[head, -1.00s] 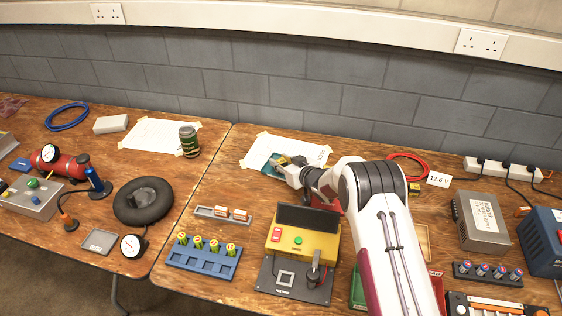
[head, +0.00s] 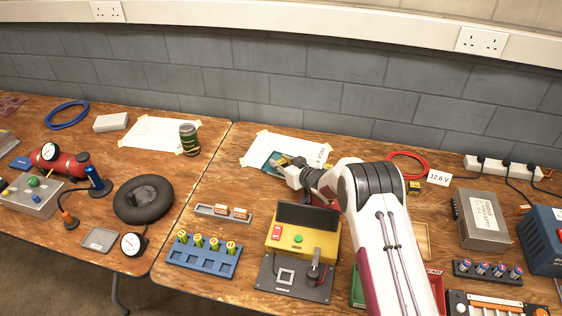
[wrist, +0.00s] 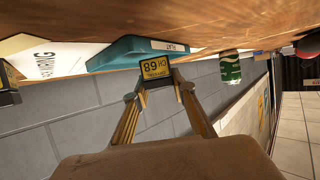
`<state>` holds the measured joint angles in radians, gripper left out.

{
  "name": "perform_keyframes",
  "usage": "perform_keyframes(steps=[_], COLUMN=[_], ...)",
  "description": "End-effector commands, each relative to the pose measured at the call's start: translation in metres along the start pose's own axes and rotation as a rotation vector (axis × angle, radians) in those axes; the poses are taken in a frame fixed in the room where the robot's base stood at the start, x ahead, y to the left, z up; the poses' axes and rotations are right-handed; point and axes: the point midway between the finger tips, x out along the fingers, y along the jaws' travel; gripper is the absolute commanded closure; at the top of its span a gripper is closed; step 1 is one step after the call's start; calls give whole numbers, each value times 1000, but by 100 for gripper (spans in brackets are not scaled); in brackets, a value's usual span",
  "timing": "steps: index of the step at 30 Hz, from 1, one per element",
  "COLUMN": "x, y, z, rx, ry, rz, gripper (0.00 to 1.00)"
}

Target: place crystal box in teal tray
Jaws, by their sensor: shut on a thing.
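The crystal box (wrist: 153,69) is a small black and yellow block with "CH 68" on its label. My gripper (wrist: 161,90) is shut on it in the wrist view; my gripper (head: 283,165) also shows small in the head view. The teal tray (wrist: 118,53) lies right behind the box in the wrist view, with a white label on its edge. I cannot tell whether the box touches the tray.
The white sheet (head: 302,149) lies under and right of the tray. A yellow tester (head: 293,239) and a small rack (head: 222,212) stand nearer. A red cable (head: 404,158) lies to the right.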

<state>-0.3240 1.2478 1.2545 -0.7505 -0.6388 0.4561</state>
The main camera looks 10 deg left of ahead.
Motion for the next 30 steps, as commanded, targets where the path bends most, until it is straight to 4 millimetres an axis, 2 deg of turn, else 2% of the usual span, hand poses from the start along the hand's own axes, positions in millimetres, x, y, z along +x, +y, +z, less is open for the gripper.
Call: perform_keyframes(steps=[1, 2, 3, 14, 20, 30], x=[0, 0, 0, 0, -3, -23], y=[0, 0, 0, 0, 0, 1], z=[0, 0, 0, -1, -8, -12], rx=[0, 0, 0, 0, -1, 1], ry=[0, 0, 0, 1, 2, 0], rz=[0, 0, 0, 0, 0, 1], gripper=[67, 59, 58, 58, 58, 58])
